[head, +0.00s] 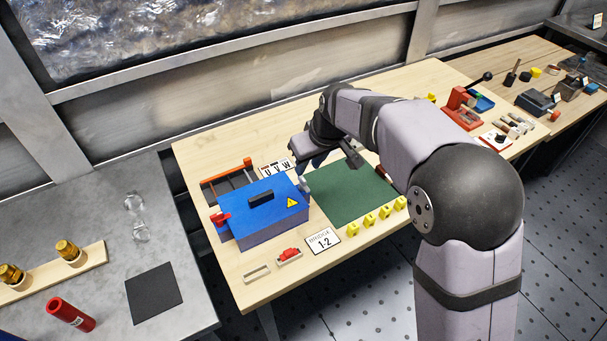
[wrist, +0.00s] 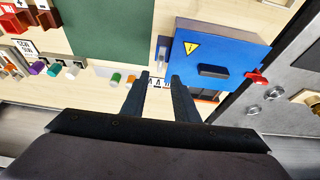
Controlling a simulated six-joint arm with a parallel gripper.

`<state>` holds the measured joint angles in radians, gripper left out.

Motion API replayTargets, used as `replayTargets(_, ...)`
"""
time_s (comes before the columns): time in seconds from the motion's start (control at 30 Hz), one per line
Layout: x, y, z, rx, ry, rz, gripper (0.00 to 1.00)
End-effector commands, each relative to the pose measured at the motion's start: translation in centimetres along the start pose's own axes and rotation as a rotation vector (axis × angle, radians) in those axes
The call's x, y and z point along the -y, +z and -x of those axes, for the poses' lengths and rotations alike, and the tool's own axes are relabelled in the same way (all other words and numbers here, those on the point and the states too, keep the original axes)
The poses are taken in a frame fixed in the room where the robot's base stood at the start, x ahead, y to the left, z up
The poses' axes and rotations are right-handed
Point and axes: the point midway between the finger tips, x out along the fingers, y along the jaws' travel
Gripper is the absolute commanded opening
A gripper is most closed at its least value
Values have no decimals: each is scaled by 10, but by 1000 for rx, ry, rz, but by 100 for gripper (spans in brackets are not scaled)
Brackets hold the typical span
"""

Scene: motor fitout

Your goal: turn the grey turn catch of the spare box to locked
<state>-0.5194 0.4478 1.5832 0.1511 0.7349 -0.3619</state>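The blue box (head: 262,215) with a black handle and a yellow warning sign stands on the wooden table; I take it for the spare box. It also shows in the wrist view (wrist: 222,72). A small grey part, likely the turn catch (head: 304,187), is on its side by the green mat; in the wrist view the grey part (wrist: 162,53) is at the box's left edge. Its locked or unlocked setting cannot be told. My gripper (wrist: 160,77) is open, with nothing visible between its fingers, and points towards the catch. In the head view my gripper (head: 308,163) is beside the box, its fingertips partly unclear.
A green mat (head: 350,195) lies beside the box. A red lever (head: 221,219) is on the box's opposite side. Several yellow pieces (head: 369,220), a "BRIDGE 1-2" card (head: 322,239) and a red part (head: 289,255) lie near the front edge. A slotted rack (head: 228,181) is behind.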

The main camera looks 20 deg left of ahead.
Motion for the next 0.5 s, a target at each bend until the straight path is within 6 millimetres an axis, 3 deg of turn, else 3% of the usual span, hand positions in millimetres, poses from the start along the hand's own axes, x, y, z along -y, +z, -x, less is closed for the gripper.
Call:
replayTargets(0.17,0,1,-11,4,-1,-2,27)
replayTargets(0.5,0,1,-53,4,-1,-3,27)
